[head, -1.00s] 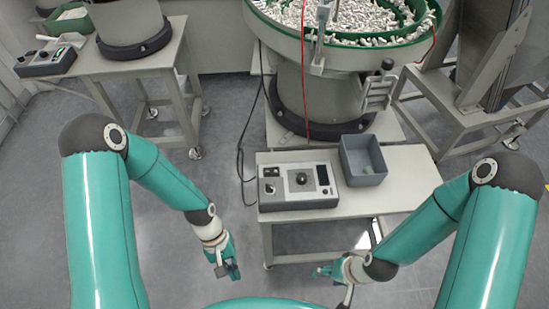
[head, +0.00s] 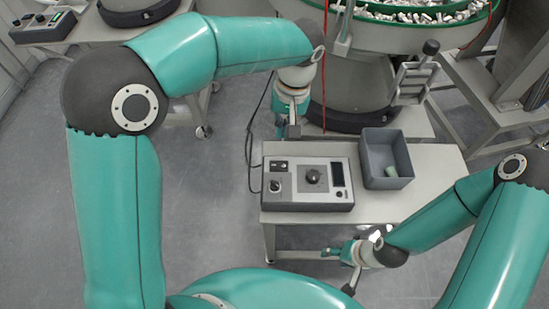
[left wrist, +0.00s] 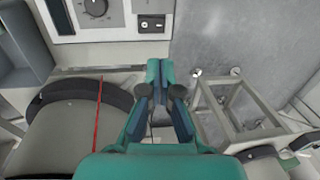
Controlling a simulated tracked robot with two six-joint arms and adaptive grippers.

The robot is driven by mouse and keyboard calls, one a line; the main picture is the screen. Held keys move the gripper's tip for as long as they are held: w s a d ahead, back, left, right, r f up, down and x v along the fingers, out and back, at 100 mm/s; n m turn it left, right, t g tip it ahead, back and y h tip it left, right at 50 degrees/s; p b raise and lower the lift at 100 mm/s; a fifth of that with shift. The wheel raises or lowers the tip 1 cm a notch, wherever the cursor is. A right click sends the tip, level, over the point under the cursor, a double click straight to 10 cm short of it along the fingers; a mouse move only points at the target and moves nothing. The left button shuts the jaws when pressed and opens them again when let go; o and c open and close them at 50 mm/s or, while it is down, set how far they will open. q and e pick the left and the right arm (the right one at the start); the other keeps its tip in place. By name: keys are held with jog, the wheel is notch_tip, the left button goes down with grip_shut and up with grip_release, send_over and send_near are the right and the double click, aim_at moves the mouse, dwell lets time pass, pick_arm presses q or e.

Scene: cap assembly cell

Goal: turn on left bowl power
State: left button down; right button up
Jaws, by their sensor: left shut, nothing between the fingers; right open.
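The grey control box (head: 330,196) stands on the small table below the bowl feeder. It has a dark round knob (head: 313,177), a dark display (head: 338,175) and a small black rocker switch (head: 278,166) at its far left corner. The switch also shows in the left wrist view (left wrist: 152,25). My left gripper (head: 290,132) is shut and empty, pointing down just beyond the box's far left edge, apart from the switch. Its fingers (left wrist: 160,68) show together in the left wrist view. My right gripper (head: 330,252) is open and empty, low before the table's front edge.
A grey bin (head: 402,182) with a pale green piece inside stands right of the box. The bowl feeder (head: 410,35) with many white parts rises behind, with a red cable (head: 325,60) hanging down. A second control box (head: 42,30) stands on another table at far left.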

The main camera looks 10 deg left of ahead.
aim_at(274, 165)
pick_arm(q)
jog(key=f, duration=0.4)
jog(key=a+f, duration=0.1)
jog(key=f, duration=0.9)
jog(key=shift+s+a, duration=0.2)
jog(key=shift+a, duration=0.15)
pick_arm(e)
jog(key=shift+f, duration=0.1)
